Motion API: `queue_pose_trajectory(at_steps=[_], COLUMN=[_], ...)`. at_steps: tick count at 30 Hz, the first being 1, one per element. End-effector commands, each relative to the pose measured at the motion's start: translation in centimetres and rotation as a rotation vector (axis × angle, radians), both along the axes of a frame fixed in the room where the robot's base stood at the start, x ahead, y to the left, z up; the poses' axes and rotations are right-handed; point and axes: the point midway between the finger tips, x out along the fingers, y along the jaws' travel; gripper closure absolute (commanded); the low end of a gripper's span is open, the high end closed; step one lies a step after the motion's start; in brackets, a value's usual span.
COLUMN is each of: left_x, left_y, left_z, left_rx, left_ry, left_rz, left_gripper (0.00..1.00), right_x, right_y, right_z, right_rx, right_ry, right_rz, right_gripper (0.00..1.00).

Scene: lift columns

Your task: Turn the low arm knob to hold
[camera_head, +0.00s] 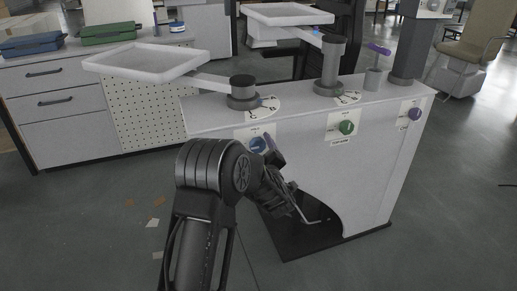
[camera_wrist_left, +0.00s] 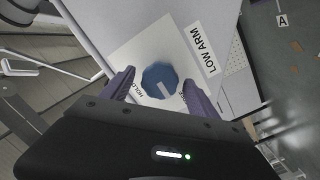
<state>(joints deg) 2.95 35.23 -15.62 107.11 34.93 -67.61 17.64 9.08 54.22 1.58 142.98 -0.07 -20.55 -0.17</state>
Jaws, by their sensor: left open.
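The blue low arm knob (camera_wrist_left: 160,78) sits on a white plate marked "LOW ARM" in the left wrist view. "HOLD" is printed at its lower left; the label at its lower right is partly hidden by a finger. A pale pointer mark on the knob points down and slightly right, toward that label. My left gripper (camera_wrist_left: 158,88) is open, with one purple finger on each side of the knob; I cannot tell if they touch it. In the head view the knob (camera_head: 257,145) shows just left of my left gripper (camera_head: 269,147). My right gripper is not in view.
The white cabinet (camera_head: 305,165) also carries a green knob (camera_head: 347,128) and a purple knob (camera_head: 415,113) to the right. Columns with tray arms stand on top; the low white tray (camera_head: 145,62) reaches out left. Drawers (camera_head: 60,95) stand behind at left.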

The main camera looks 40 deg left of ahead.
Motion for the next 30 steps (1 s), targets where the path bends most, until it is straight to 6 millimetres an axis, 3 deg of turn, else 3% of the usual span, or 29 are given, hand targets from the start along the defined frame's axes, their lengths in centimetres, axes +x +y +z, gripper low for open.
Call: queue_pose_trajectory(at_steps=[23,30], left_x=[-0.02,-0.01], left_y=[-0.05,-0.06], left_z=[0.01,0.05], left_rx=[0.000,0.005], left_ry=[0.000,0.006], left_rz=[0.000,-0.001], left_gripper=[0.90,0.92], right_x=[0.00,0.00], right_y=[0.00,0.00], right_z=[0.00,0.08], right_rx=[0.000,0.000], right_ry=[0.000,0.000], right_rz=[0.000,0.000], right_gripper=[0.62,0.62])
